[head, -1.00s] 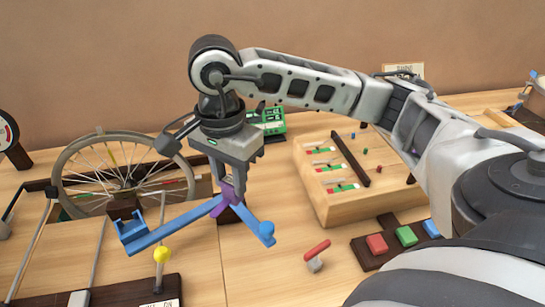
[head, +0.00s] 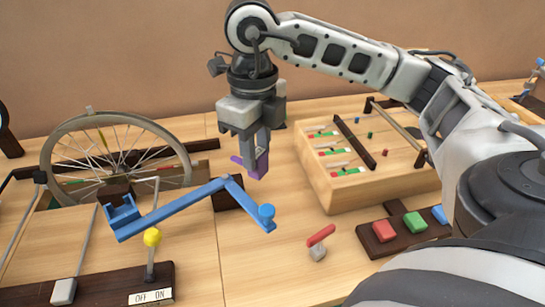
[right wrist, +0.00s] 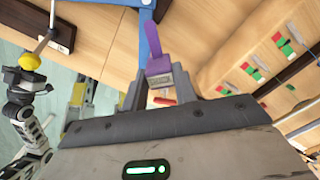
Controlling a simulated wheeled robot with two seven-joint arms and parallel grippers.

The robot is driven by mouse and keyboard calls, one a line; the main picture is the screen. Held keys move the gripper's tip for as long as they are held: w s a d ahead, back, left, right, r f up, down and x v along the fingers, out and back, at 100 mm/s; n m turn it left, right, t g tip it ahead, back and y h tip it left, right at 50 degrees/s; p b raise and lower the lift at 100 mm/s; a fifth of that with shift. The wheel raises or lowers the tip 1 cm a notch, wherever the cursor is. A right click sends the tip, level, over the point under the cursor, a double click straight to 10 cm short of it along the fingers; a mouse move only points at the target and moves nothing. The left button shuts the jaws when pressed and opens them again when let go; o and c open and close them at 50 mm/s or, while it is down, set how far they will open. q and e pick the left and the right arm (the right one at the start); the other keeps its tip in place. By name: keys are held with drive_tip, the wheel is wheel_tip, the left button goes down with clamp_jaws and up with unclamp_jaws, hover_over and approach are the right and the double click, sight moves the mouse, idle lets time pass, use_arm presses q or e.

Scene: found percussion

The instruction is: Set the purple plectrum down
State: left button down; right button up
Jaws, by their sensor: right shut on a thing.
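The purple plectrum (head: 259,166) is between the fingers of my right gripper (head: 257,160), above the table just behind the bend of the blue lever (head: 180,207). A thin purple part sticks out to the left. My right gripper is shut on it and points down. In the right wrist view the plectrum (right wrist: 155,45) extends from the fingertips (right wrist: 160,80), overlapping the blue lever (right wrist: 150,30). Whether it touches the lever or table is unclear. A robot arm, likely my left, shows at the left edge of the wrist view; its jaw state is unclear.
A spoked wheel (head: 118,160) stands at the left. A wooden box (head: 345,197) with coloured strips is at the right, and a dark base with coloured blocks (head: 385,231) in front of it. A small red lever (head: 321,235) and a yellow ball (head: 152,237) stand nearer. Bare tabletop lies between.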

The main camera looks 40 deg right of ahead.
drive_tip(key=w+d+f, duration=0.2)
drive_tip(key=d, duration=0.1)
drive_tip(key=w+d+f, duration=0.2)
drive_tip(key=d+f, duration=0.1)
drive_tip(key=w+d+f, duration=0.2)
drive_tip(key=d+f, duration=0.1)
drive_tip(key=shift+w, duration=0.15)
drive_tip(key=f, duration=0.3)
drive_tip(key=shift+w+d+f, duration=0.15)
drive_tip(key=shift+d, duration=0.25)
drive_tip(key=shift+f, duration=0.35)
drive_tip(key=shift+f, duration=0.15)
drive_tip(key=o, duration=1)
drive_tip(key=shift+c, duration=0.2)
